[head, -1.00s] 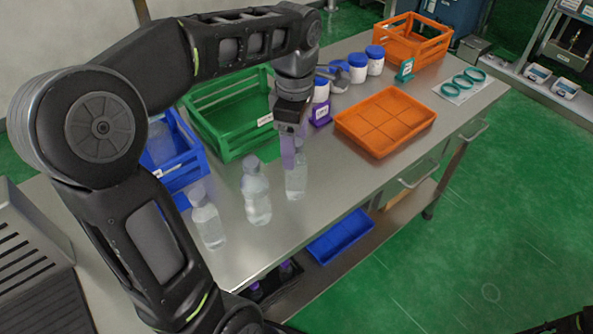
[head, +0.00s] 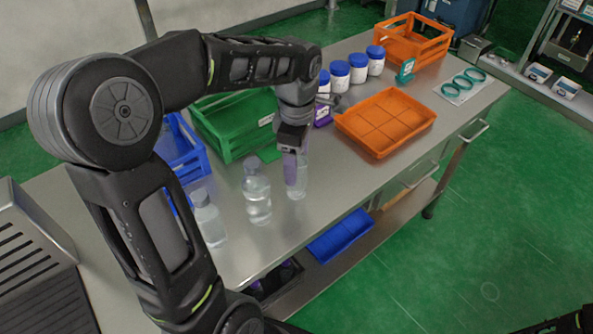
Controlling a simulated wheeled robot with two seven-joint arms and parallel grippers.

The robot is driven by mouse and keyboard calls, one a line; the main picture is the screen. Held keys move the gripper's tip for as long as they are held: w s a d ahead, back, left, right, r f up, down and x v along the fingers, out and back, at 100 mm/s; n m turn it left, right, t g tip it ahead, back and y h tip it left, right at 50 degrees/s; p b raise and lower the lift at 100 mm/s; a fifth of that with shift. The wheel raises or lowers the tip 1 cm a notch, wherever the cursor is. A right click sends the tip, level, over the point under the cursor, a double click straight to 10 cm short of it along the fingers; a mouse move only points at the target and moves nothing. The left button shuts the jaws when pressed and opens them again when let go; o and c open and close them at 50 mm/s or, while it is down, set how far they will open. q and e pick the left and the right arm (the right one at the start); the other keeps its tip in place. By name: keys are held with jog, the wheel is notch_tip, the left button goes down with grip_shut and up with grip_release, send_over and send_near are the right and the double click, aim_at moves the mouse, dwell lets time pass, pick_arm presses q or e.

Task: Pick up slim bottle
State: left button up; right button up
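Three clear bottles stand upright near the front edge of the steel table. The slim bottle (head: 302,177) is the rightmost. A wider bottle (head: 257,195) stands in the middle and another bottle (head: 208,219) on the left. My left gripper (head: 294,172) points down at the slim bottle, with a purple finger in front of its upper part and hiding some of it. The far finger is hidden, so I cannot tell whether the gripper is closed on the bottle. My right gripper is out of view.
A green crate (head: 222,143) and a blue crate (head: 181,160) stand behind the bottles. An orange tray (head: 386,121), several blue-lidded white jars (head: 358,68) and an orange crate (head: 412,40) are farther right. A blue bin (head: 341,235) sits below the table.

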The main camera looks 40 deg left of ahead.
pick_arm(q)
jog(key=shift+c, duration=0.5)
grip_shut()
dwell(0.5)
